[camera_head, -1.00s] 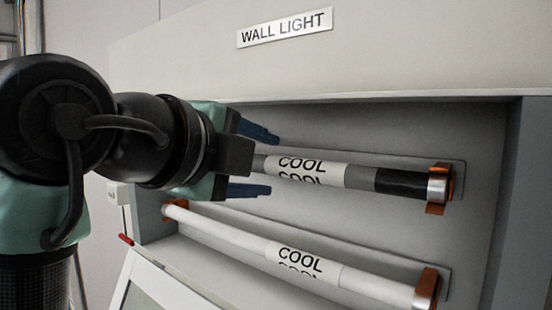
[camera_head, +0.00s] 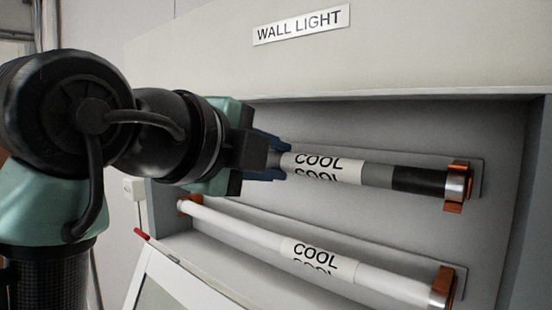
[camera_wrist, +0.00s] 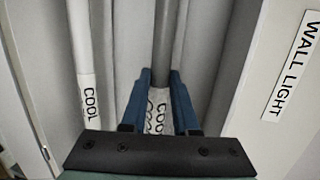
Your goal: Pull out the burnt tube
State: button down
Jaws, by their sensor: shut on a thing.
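The burnt tube (camera_head: 376,174) is the upper one, grey with a black right end and a white "COOL" label. Its right end sits in a metal and orange holder (camera_head: 457,186); its left end is hidden behind my gripper in the head view. My gripper (camera_head: 283,163) is shut on the tube just left of the label. In the wrist view, the blue fingers of my gripper (camera_wrist: 161,76) lie on either side of the grey tube (camera_wrist: 165,42). The lower tube (camera_head: 365,279) is white, also labelled "COOL", and sits in its own holders.
The tubes are in a recessed grey housing under a "WALL LIGHT" sign (camera_head: 301,25). The housing's right side wall (camera_head: 530,200) stands close to the holders. A tilted white-framed panel (camera_head: 180,285) is below on the left.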

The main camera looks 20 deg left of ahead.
aim_at(272, 167)
jog(key=shift+s+a+f, duration=0.1)
jog(key=shift+s+a, duration=0.05)
jog(key=shift+s, duration=0.1)
dwell(0.4)
jog(key=shift+s+a, duration=0.2)
jog(key=shift+s, duration=0.45)
jog(key=shift+s+b, duration=0.25)
jog(key=shift+b, duration=0.05)
jog(key=shift+s+a, duration=0.25)
jog(key=shift+s, duration=0.15)
jog(key=shift+s+a, duration=0.1)
jog(key=shift+s, duration=0.2)
